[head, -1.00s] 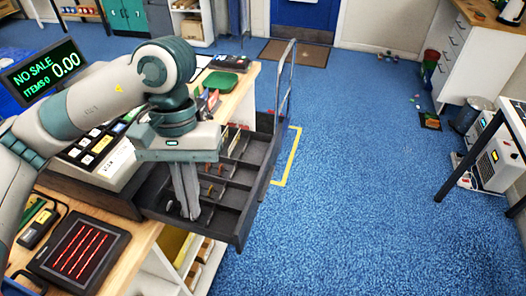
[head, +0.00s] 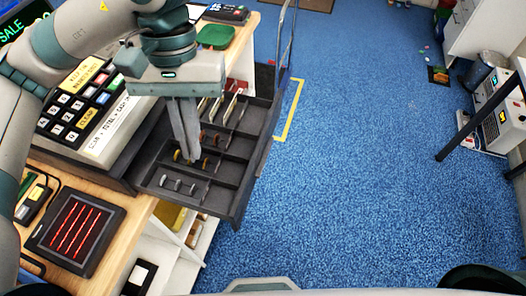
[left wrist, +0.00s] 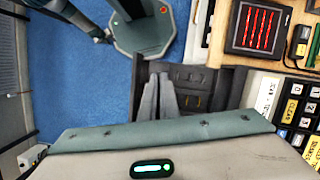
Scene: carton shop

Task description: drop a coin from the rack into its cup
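The open dark drawer (head: 226,200) holds rows of small compartments. Coins stand on edge in it: several silver ones (head: 178,185) in the front row, gold ones (head: 177,155) behind them, and copper ones (head: 204,138) farther back. My left gripper (head: 191,160) points down over the drawer, its fingertips among the gold coins. In the left wrist view its two fingers (left wrist: 158,78) are close together above the drawer (left wrist: 210,76). I cannot tell whether a coin is between them. I cannot make out a separate cup. My right gripper is out of view.
The cash register keypad (head: 78,105) stands left of the drawer. A tablet with red lines (head: 75,228) lies at the counter's front. A green tray (head: 215,37) is behind the drawer. Blue floor (head: 350,170) to the right is clear.

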